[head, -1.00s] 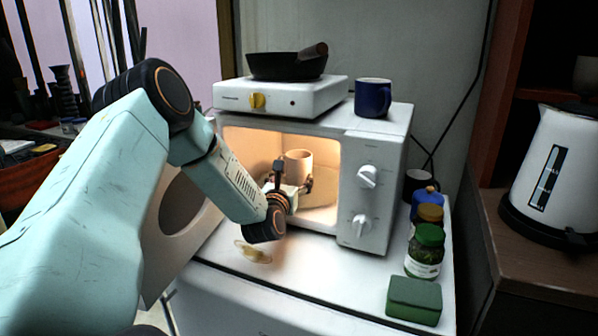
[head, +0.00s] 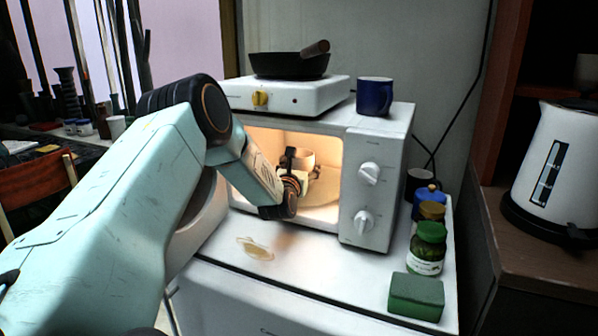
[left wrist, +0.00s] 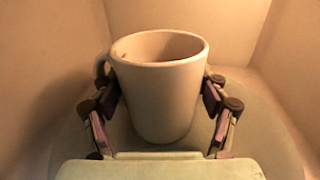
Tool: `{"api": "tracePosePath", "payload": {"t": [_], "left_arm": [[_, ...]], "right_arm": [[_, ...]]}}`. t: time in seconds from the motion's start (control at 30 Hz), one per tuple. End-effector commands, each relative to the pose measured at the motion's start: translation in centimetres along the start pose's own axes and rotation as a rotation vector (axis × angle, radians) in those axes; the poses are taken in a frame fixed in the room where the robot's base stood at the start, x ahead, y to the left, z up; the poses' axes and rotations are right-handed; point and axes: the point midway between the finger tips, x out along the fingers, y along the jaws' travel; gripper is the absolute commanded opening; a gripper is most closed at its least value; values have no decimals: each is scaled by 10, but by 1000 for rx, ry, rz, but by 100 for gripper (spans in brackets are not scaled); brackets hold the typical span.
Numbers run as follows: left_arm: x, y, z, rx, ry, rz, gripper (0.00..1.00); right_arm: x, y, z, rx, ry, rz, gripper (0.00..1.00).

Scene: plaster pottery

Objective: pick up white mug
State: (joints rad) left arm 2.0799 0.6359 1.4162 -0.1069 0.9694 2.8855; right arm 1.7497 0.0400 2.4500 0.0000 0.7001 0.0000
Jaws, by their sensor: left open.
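The white mug (left wrist: 158,95) stands upright inside the lit microwave (head: 372,150), tinted warm by the light. In the head view the mug (head: 301,158) is partly hidden by my left gripper (head: 302,170). My left gripper reaches in through the open front. In the left wrist view the open fingers of the gripper (left wrist: 160,105) are on both sides of the mug, with the mug between them. The mug's handle (left wrist: 103,65) points left. I cannot tell if the fingers touch the mug. My right gripper is not in view.
A hot plate (head: 290,95) with a black pan (head: 288,66) and a blue mug (head: 374,96) stand on the microwave. The microwave door (head: 195,225) is open at left. A kettle (head: 560,165) stands far right.

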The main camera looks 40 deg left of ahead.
Motion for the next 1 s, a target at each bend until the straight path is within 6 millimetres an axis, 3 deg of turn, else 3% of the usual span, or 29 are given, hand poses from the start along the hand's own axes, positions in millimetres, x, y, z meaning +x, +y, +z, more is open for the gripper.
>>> {"api": "tracePosePath", "payload": {"t": [0.07, 0.7, 1.0], "left_arm": [[0, 0, 0, 0, 0, 0, 73], [0, 0, 0, 1, -1, 0, 19], [0, 0, 3, 0, -5, 0, 19]], "right_arm": [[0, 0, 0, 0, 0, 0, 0], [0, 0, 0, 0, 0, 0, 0], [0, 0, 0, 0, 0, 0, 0]]}}
